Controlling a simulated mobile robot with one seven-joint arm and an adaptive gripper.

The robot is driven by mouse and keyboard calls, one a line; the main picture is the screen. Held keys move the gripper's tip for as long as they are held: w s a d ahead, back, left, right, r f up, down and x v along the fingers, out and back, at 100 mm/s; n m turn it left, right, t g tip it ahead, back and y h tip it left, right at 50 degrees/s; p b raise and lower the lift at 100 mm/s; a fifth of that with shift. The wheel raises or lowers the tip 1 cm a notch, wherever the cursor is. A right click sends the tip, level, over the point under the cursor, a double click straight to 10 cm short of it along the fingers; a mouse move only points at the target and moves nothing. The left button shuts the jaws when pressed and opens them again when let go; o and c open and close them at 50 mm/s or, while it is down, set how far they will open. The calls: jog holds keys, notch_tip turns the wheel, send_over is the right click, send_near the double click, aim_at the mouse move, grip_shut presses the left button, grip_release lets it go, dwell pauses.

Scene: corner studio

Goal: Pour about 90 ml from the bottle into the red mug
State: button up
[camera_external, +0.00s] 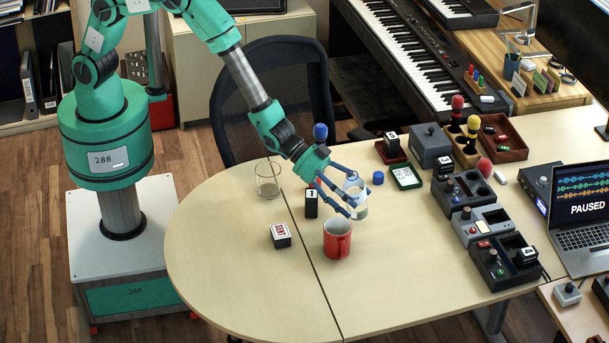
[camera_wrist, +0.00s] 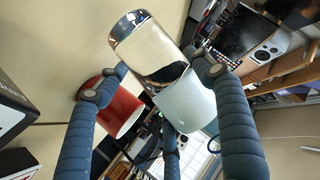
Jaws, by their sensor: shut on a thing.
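In the wrist view the bottle (camera_wrist: 165,60) lies between the fingers, shiny at one end and pale at the other. The red mug (camera_external: 337,241) stands upright on the table, in front and to the left of the bottle. It also shows in the wrist view (camera_wrist: 120,110). The mug's inside is hard to make out.
A blue cap (camera_external: 378,178) lies right of the bottle. A clear glass (camera_external: 268,181) stands at the left. A black block (camera_external: 311,204) and a labelled box (camera_external: 280,236) stand near the mug. Devices (camera_external: 470,190) line the right side. The front-left table is clear.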

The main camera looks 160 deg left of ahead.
aim_at(355, 198)
jog(key=shift+s+a+m+g+y, duration=0.15)
jog(key=shift+m+g+y, duration=0.25)
jog(key=shift+m, duration=0.2)
jog(key=shift+f+m+g+y+p, duration=0.25)
jog(key=shift+m+g+p, duration=0.2)
jog(key=shift+p, duration=0.3)
jog(key=shift+s+a+f+m+g+y+p, duration=0.3)
jog(key=shift+s+a+m+y+p, duration=0.1)
jog(key=shift+m+p, duration=0.15)
jog(key=shift+s+a+f+m+g+y+p, duration=0.25)
jog(key=shift+s+a+m+y+p, duration=0.15)
jog(key=shift+m+p, duration=0.15)
jog(key=shift+s+a, duration=0.15)
jog(key=shift+s+a+r+m+g+y+p, duration=0.2)
jog(key=shift+s+r+m+g+y+p, duration=0.15)
jog(key=shift+m+p, duration=0.35)
jog(key=shift+s+a+m+y+p, duration=0.2)
jog(key=shift+a+m+y+p, duration=0.1)
jog(key=shift+m+y+p, duration=0.15)
jog(key=shift+w+d+r+m+g+y, duration=0.15)
jog(key=shift+r+m+g+y, duration=0.1)
jog(key=shift+m+g, duration=0.15)
jog(key=shift+r+m+y+p, duration=0.25)
jog(key=shift+m+y+p, duration=0.15)
jog(key=shift+m, duration=0.3)
